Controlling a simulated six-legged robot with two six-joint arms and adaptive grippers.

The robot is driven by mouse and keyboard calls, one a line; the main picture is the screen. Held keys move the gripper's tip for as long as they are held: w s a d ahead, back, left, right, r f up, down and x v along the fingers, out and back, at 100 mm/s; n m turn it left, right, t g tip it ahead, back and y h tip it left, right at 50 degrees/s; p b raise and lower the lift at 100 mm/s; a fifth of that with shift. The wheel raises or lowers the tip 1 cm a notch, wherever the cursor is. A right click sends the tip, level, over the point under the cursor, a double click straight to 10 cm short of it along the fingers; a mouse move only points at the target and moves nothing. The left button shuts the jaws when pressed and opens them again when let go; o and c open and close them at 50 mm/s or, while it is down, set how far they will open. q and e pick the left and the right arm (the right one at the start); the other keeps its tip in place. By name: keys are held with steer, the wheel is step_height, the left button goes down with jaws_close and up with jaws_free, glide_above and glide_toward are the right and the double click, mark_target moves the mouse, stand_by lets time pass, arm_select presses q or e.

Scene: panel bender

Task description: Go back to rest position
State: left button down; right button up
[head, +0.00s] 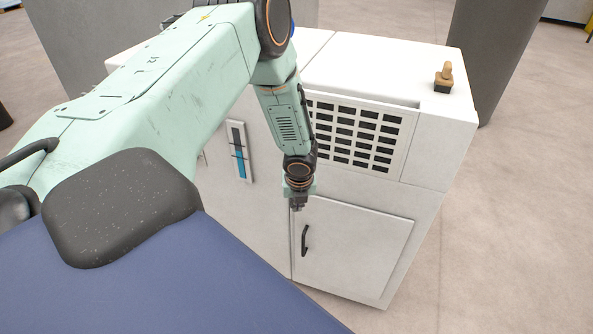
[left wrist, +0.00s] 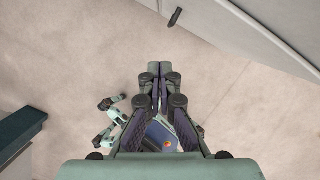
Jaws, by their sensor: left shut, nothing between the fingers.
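My left arm comes in from the left in the head view and hangs down in front of a white machine cabinet (head: 255,205). My left gripper (head: 297,205) is at its lower end, pointing down, near the upper left corner of a cabinet door (head: 355,250). In the left wrist view the left gripper's fingers (left wrist: 159,68) are together with nothing between them. The door's dark handle (head: 305,240) is just below the gripper in the head view and apart from it in the left wrist view (left wrist: 175,17). My right gripper is not in view.
The cabinet has a grille (head: 355,135), a blue level gauge (head: 239,150) and a small wooden-handled stamp-like object (head: 444,78) on top. A grey column (head: 490,60) stands behind it. Open floor (head: 510,230) lies to the right.

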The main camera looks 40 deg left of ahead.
arm_select(q)
steer(key=s+d+f+n+h+b, duration=0.1)
steer(key=s+d+n+h, duration=0.3)
steer(key=d+n, duration=0.45)
steer(key=s+d+f+n+h+b, duration=0.1)
steer(key=s+d+n, duration=0.5)
steer(key=d+n, duration=0.25)
steer(key=s+f+n+g+y+b, duration=0.1)
steer(key=s+f+n+b, duration=0.2)
steer(key=s, duration=0.7)
steer(key=s+f+n+y+b, duration=0.1)
steer(key=s+f+n+b, duration=0.2)
steer(key=s+n, duration=0.3)
steer(key=s+f, duration=0.1)
steer(key=s, duration=0.3)
steer(key=shift+a+n+g+y, duration=0.2)
steer(key=shift+n+g+y, duration=0.1)
steer(key=shift+g+y, duration=0.1)
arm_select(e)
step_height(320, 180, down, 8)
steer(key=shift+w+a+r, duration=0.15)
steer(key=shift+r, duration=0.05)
arm_select(q)
steer(key=shift+w+a, duration=0.1)
